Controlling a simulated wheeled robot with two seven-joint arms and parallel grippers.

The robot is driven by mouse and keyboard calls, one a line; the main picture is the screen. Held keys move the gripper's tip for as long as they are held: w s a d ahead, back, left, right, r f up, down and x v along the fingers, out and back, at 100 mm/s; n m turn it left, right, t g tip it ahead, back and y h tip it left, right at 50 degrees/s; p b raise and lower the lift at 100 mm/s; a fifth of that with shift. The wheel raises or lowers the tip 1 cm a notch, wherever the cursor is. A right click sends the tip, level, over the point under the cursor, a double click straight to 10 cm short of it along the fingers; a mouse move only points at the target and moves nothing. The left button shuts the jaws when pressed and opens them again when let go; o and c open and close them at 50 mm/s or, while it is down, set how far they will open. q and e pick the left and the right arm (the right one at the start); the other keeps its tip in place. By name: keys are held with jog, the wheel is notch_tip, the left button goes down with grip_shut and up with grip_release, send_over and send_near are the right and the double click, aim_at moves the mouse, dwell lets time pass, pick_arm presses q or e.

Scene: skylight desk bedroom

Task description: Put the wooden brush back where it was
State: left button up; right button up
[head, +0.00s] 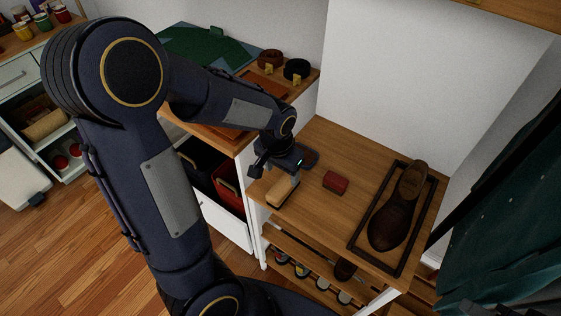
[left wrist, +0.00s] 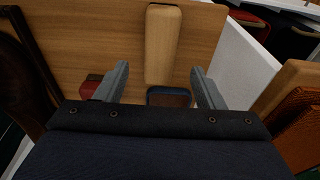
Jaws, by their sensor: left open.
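The wooden brush (head: 282,192) is a pale wooden block lying on the wooden top of the shoe bench, near its left front edge. In the left wrist view the brush (left wrist: 163,42) runs lengthwise away from me, and its near end appears between my fingertips. My left gripper (head: 281,172) points down beside and over the back end of the brush. It is open; its two grey fingers (left wrist: 160,78) stand wide apart with clear gaps on both sides of the brush. I cannot tell how far above the bench the fingertips are. My right gripper is not in view.
A red block (head: 335,182) sits right of the brush, and a dark-rimmed brown item (head: 310,156) lies behind the gripper. A brown shoe (head: 391,222) stands in a dark tray (head: 353,241) on the right. A white wall (head: 390,75) rises behind; more shoes sit on shelves below.

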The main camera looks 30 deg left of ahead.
aim_at(280, 188)
pick_arm(q)
jog(key=s+d+r+n+t+h, duration=0.2)
jog(key=s+d+r+t+h, duration=0.1)
jog(key=s+r, duration=0.8)
jog(key=s+d+t, duration=0.1)
jog(key=s, duration=0.3)
jog(key=shift+s+r+n+h, duration=0.2)
jog(key=shift+s+n+h, duration=0.1)
jog(key=shift+s, duration=0.05)
